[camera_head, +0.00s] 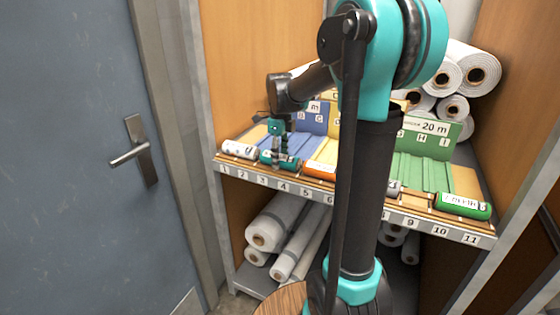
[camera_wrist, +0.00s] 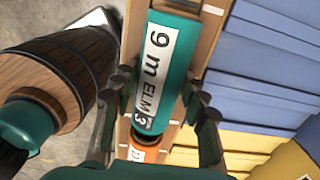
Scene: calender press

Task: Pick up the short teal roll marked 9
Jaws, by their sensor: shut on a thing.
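The short teal roll (camera_head: 291,163) lies at the front edge of the shelf, above labels 3 and 4. In the wrist view the roll (camera_wrist: 171,62) fills the upper middle, its white label reading "9 m ELM" with a small 3. My gripper (camera_head: 279,152) reaches down on it from above. In the wrist view my gripper (camera_wrist: 155,95) has one finger on each side of the roll and is shut on it. The fingers hide part of the roll in the head view. I cannot tell whether it is clear of the shelf.
A white roll (camera_head: 239,149) lies to its left and an orange roll (camera_head: 320,171) to its right. A green roll (camera_head: 463,206) is at the far right. A numbered strip (camera_head: 259,179) runs along the shelf front. A wooden barrel (camera_wrist: 55,85) stands below in the wrist view.

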